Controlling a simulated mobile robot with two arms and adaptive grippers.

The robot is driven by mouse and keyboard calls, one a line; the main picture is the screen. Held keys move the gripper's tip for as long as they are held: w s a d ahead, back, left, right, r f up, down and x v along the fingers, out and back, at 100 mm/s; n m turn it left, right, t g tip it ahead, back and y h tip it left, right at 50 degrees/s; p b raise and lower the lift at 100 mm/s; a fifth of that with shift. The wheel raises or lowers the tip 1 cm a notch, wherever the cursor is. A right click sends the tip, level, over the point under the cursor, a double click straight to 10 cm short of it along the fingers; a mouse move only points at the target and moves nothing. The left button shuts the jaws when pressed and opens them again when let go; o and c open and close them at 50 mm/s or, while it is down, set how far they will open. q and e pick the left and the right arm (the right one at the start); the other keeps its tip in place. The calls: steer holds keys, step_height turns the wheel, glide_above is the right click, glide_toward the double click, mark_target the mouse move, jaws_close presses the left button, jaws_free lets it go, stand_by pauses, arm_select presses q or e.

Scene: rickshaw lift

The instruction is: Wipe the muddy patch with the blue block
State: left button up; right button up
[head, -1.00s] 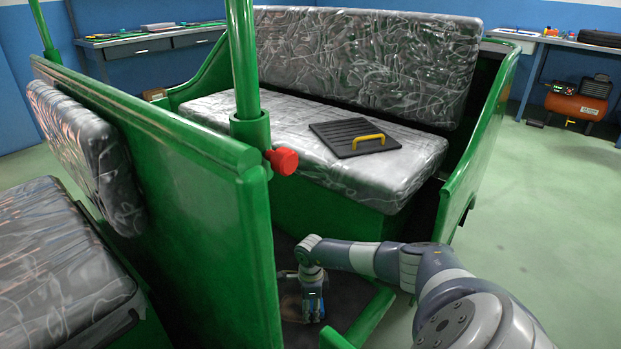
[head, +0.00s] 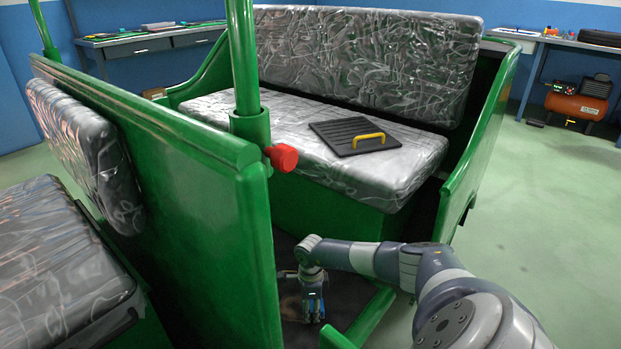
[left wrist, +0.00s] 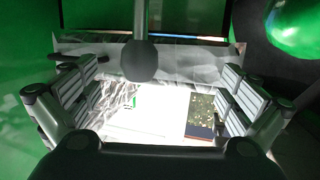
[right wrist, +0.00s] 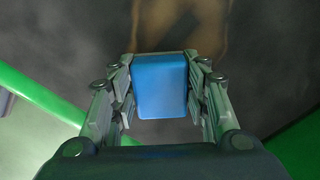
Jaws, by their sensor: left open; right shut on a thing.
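The blue block (right wrist: 160,88) is held between the fingers of my right gripper (right wrist: 160,95), which is shut on it. In the head view my right gripper (head: 312,306) is low over the dark floor of the green rickshaw, and the block is mostly hidden there. The muddy patch (head: 290,306) shows as a brownish smear at the gripper's left. In the right wrist view, brown streaks (right wrist: 212,28) lie just beyond the block. I cannot tell whether the block touches the floor. My left gripper (left wrist: 155,92) is open and empty; it is outside the head view.
A green partition (head: 215,220) stands left of my right arm, with a red knob (head: 282,157) on its post. A wrapped bench seat (head: 235,120) behind carries a black panel with a yellow handle (head: 368,138). Open green floor (head: 540,220) lies to the right.

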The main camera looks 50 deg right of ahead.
arm_select(q)
steer(key=shift+w+d+r+t, duration=0.1)
steer(key=shift+r+t, duration=0.2)
steer(key=shift+r, duration=0.1)
steer(key=shift+r, duration=0.25)
steer(key=shift+w+d+r+t, duration=0.1)
steer(key=shift+w+r+t, duration=0.05)
steer(key=shift+r+t, duration=0.25)
steer(key=shift+r+b, duration=0.25)
steer(key=shift+b, duration=0.05)
steer(key=shift+r, duration=0.1)
